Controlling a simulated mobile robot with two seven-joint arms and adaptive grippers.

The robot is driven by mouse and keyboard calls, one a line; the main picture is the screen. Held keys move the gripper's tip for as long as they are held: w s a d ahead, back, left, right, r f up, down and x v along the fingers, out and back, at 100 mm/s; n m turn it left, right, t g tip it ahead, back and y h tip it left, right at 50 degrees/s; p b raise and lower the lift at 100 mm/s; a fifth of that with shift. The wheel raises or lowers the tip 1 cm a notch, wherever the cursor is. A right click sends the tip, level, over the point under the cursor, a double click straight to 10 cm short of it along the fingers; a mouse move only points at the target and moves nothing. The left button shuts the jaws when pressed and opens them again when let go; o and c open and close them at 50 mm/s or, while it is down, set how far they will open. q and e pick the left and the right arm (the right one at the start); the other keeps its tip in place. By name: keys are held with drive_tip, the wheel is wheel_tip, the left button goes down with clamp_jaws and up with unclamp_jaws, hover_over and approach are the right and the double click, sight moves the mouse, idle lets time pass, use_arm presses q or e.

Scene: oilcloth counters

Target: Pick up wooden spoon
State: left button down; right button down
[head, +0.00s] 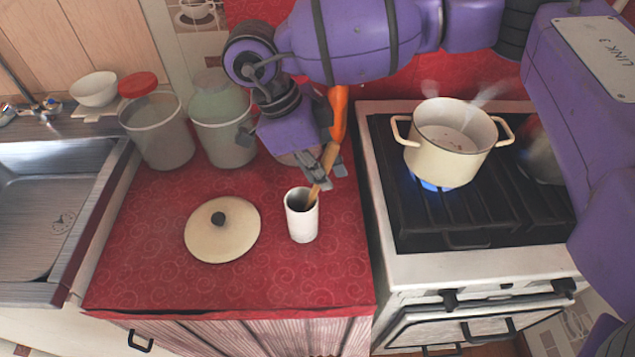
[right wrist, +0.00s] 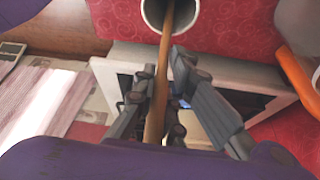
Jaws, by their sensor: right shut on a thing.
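The wooden spoon (head: 329,157) stands tilted, with its lower end inside a white cup-like holder (head: 302,221) on the red counter. My right gripper (head: 325,177) is above the holder and shut on the spoon. In the right wrist view the spoon (right wrist: 160,95) runs between the fingers of my right gripper (right wrist: 163,82) up to the holder's mouth (right wrist: 148,18). The spoon's end inside the holder is hidden. My left gripper is not in view.
A cream lid (head: 222,240) lies left of the holder. Two lidded canisters (head: 158,133) stand behind it. An orange handle-like thing (head: 338,112) rises close behind my right gripper. A steaming cream pot (head: 445,160) sits over a blue flame on the stove at right.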

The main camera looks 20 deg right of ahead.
wheel_tip(320, 180, up, 18)
drive_tip(key=shift+p, duration=0.3)
drive_tip(key=shift+f, duration=0.1)
idle(0.4)
